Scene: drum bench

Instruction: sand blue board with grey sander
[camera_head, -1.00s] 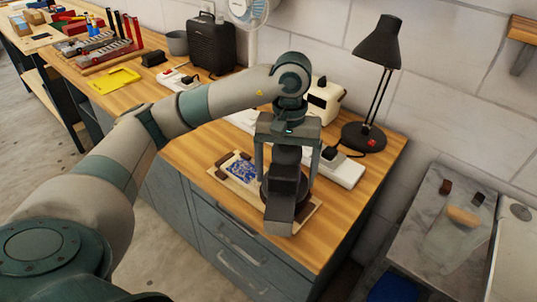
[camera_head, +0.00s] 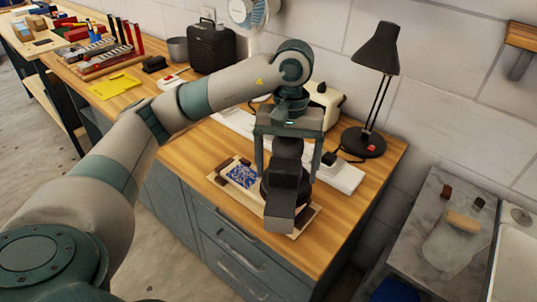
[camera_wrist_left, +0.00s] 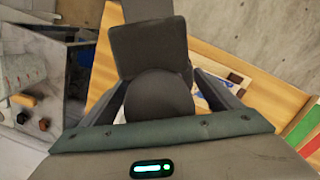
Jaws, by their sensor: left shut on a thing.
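My left gripper (camera_head: 288,150) points down over the wooden bench and is shut on the grey sander (camera_head: 287,183). The sander stands over the right part of a pale wooden tray (camera_head: 303,222) that holds the blue board (camera_head: 242,176). The board's left part shows as a blue and white patterned surface; the sander hides the rest. I cannot tell whether the sander's pad touches the board. In the left wrist view the dark sander body (camera_wrist_left: 158,95) fills the middle, between the fingers. My right gripper is in neither view.
A black desk lamp (camera_head: 367,140) stands at the back right of the bench. A white power strip (camera_head: 342,177) lies just behind the tray. A yellow item (camera_head: 114,85) and a black case (camera_head: 211,45) are farther left. The bench's front edge is close to the tray.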

